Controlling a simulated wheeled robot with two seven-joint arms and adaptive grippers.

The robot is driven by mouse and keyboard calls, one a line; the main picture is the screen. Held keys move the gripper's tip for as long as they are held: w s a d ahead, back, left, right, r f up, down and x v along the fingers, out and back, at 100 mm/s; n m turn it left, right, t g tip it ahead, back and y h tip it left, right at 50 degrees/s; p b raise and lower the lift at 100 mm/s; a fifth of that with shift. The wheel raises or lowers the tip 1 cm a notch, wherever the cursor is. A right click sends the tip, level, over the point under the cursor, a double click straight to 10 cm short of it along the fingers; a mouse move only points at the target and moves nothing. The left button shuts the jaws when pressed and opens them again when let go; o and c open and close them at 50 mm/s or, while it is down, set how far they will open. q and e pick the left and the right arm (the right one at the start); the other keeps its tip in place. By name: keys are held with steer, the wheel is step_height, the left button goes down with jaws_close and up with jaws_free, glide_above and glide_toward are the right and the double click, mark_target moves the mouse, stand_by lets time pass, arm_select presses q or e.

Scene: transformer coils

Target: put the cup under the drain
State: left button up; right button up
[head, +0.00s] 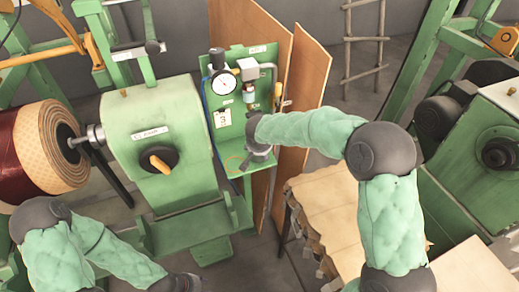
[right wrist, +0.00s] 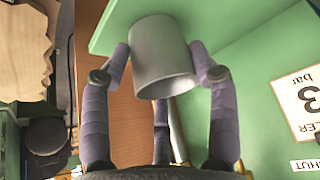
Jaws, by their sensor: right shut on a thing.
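The grey cup (right wrist: 163,55) is between the fingers of my right gripper (right wrist: 165,68) in the right wrist view, which is turned upside down. The fingers press on its sides. Its open mouth faces up in the real scene, and its base is at or just over the green shelf; I cannot tell if they touch. In the head view my right gripper (head: 258,158) is low at the green panel, below the filter bowl (head: 248,92), and largely hides the cup. A thin pale tube (right wrist: 178,135) shows beyond the cup's rim. My left gripper's fingers are out of frame.
The green panel (head: 237,60) carries a round gauge (head: 229,84), a blue hose and a label (head: 222,118). Brown boards (head: 305,80) stand close behind it. A green machine (head: 160,125) with a knob is at left, and a stack of sheets (head: 330,215) at right.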

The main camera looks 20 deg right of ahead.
steer(key=shift+f, duration=0.2)
steer(key=o, duration=1.1)
steer(key=shift+r, duration=0.1)
steer(key=shift+o, duration=0.2)
steer(key=shift+r, duration=0.2)
steer(key=p+v, duration=0.2)
steer(key=v, duration=0.9)
steer(key=shift+s+r, duration=0.25)
steer(key=shift+r, duration=0.1)
steer(key=shift+a, duration=0.1)
